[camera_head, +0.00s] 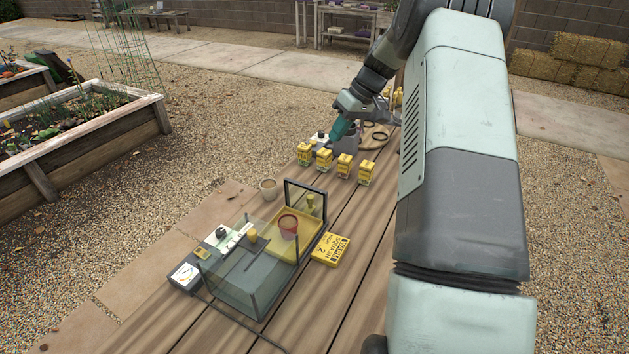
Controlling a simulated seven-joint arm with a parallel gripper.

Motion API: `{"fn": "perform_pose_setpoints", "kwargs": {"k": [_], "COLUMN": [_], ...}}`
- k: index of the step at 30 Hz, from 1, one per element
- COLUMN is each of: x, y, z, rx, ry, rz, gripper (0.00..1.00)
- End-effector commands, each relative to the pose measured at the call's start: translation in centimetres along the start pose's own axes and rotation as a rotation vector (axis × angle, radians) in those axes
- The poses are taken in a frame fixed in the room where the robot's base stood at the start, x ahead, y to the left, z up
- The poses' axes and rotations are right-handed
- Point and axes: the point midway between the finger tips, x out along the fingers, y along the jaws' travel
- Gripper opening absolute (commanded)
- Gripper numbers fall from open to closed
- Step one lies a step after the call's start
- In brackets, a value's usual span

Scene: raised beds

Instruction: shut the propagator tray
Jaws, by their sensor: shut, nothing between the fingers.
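The propagator (240,290) is a clear-walled box on the wooden table, in the lower middle of the head view. Its yellow tray (262,228) shows at the far right part, reaching out beyond the clear box, with an upright dark-framed clear panel (306,198) at its far end. A reddish pot (288,226) and small yellow items stand in or behind the clear walls; which compartment each is in is hard to tell. My gripper (331,144), with teal fingers, is shut and empty. It is beyond the tray, apart from it, near a row of yellow boxes.
Several yellow boxes (344,166) stand in a row between my gripper and the tray. A yellow packet (330,251) lies right of the tray. A grey container (345,138) is by my gripper. Bare planks lie between.

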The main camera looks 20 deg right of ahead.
Motion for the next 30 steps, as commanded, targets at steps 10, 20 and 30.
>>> {"fn": "perform_pose_setpoints", "kwargs": {"k": [10, 20, 30], "x": [7.9, 11.7, 18.7], "y": [9.2, 9.2, 8.1], "z": [4.3, 4.3, 3.4], "rx": [-0.018, -0.022, -0.023], "ry": [0.111, 0.118, 0.117], "rz": [-0.121, -0.13, -0.128], "gripper": [0.0, 0.0, 0.0]}}
